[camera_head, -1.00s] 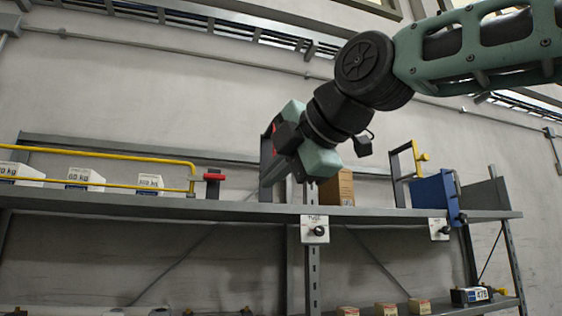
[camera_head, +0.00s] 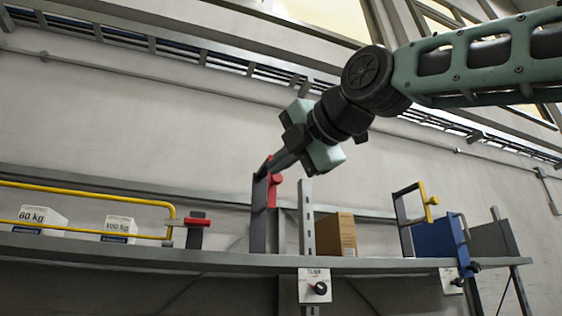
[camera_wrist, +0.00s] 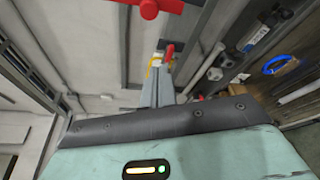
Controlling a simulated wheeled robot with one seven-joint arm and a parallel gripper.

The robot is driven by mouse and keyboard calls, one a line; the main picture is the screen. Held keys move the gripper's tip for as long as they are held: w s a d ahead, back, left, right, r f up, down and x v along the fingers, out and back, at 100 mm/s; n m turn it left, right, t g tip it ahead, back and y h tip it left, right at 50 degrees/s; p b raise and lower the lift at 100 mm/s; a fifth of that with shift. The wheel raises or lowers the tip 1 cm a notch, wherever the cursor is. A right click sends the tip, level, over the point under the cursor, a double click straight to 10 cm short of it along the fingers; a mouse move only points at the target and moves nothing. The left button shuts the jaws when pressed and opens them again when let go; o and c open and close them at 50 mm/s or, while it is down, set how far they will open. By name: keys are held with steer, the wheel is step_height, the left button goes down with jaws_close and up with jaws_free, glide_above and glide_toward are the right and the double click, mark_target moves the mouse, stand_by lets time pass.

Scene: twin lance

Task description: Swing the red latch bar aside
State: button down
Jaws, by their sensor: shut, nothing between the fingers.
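A red bar with a knob (camera_head: 273,190) stands on a dark upright post (camera_head: 259,222) above the shelf, left of the middle. It also shows at the top edge of the wrist view (camera_wrist: 150,8). My gripper (camera_head: 273,166) reaches down-left to the upper end of the red bar, its fingers shut and empty. I cannot tell whether they touch the bar. The shut fingers also show in the wrist view (camera_wrist: 160,72). A second, smaller red piece (camera_head: 196,221) sits on a dark post at the end of the yellow rail.
The grey shelf (camera_head: 380,265) runs across below. A yellow rail (camera_head: 90,190) guards white weight boxes (camera_head: 118,227) at left. A brown box (camera_head: 335,235), a yellow-handled frame (camera_head: 428,200) and a blue panel (camera_head: 437,238) stand at right. Labelled knob plates (camera_head: 315,288) hang on the front.

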mark_target(272, 177)
steer(key=w+p, duration=0.1)
steer(key=w, duration=0.1)
steer(key=w+a+p, duration=0.1)
steer(key=w+p, duration=0.1)
steer(key=w, duration=0.1)
steer(key=w+p, duration=0.2)
steer(key=shift+w+a+r, duration=0.2)
steer(key=shift+w, duration=0.2)
steer(key=shift+d, duration=0.15)
